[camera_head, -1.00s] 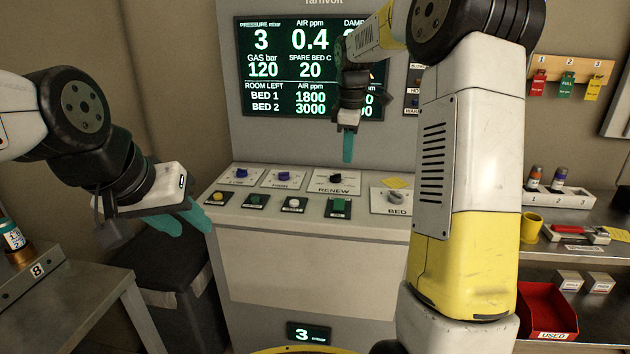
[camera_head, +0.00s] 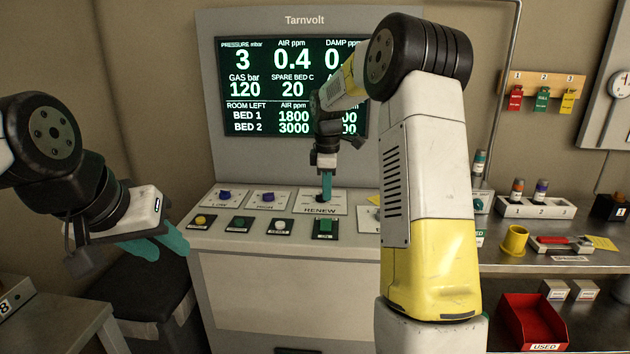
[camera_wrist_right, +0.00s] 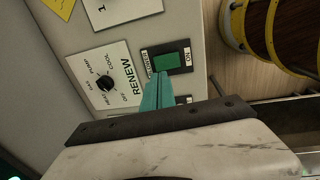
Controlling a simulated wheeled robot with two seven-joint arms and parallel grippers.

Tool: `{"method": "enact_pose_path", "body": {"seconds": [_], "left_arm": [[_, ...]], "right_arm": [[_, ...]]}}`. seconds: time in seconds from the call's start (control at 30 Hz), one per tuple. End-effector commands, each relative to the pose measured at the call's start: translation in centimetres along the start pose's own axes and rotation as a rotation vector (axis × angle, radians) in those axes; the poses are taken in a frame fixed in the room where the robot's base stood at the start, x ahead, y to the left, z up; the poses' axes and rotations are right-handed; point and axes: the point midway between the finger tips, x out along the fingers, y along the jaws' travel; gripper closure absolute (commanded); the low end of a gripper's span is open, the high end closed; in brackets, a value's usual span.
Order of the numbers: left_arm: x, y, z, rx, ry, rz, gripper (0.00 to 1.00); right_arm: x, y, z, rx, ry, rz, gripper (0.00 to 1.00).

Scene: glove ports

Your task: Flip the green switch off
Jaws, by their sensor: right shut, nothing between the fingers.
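The green switch (camera_head: 325,226) is a green rocker on a dark plate at the front of the sloped panel, below the RENEW dial plate (camera_head: 333,202). In the right wrist view the green switch (camera_wrist_right: 172,61) shows just beyond my fingertips. My right gripper (camera_head: 326,199) points down with its teal fingers together and empty. It is over the RENEW plate, behind the switch in the head view; I cannot tell whether it touches anything. In the right wrist view its fingers (camera_wrist_right: 157,88) end near the switch plate. My left gripper (camera_head: 160,243) is open and empty, left of the panel.
Another green button (camera_head: 238,222), a yellow button (camera_head: 200,220) and a white button (camera_head: 280,226) are in the same row. Blue knobs stand behind them. A display (camera_head: 290,85) rises behind. My right arm hides the panel's right end.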

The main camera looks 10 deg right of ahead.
Motion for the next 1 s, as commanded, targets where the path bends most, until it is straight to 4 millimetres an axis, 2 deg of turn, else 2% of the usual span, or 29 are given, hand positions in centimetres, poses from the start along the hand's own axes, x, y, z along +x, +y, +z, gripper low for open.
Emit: {"method": "enact_pose_path", "body": {"seconds": [0.03,0.2,0.4,1.0], "left_arm": [[0.0,0.0,0.0,0.0,0.0,0.0,0.64],[0.0,0.0,0.0,0.0,0.0,0.0,0.64],[0.0,0.0,0.0,0.0,0.0,0.0,0.64],[0.0,0.0,0.0,0.0,0.0,0.0,0.64]], "right_arm": [[1.3,-0.1,0.0,0.0,-0.002,-0.005,1.0],[4.6,-0.1,0.0,-0.001,-0.001,-0.004,1.0],[7.1,-0.1,0.0,0.0,0.0,-0.002,1.0],[8.3,0.1,0.0,0.0,0.001,0.0,1.0]]}}
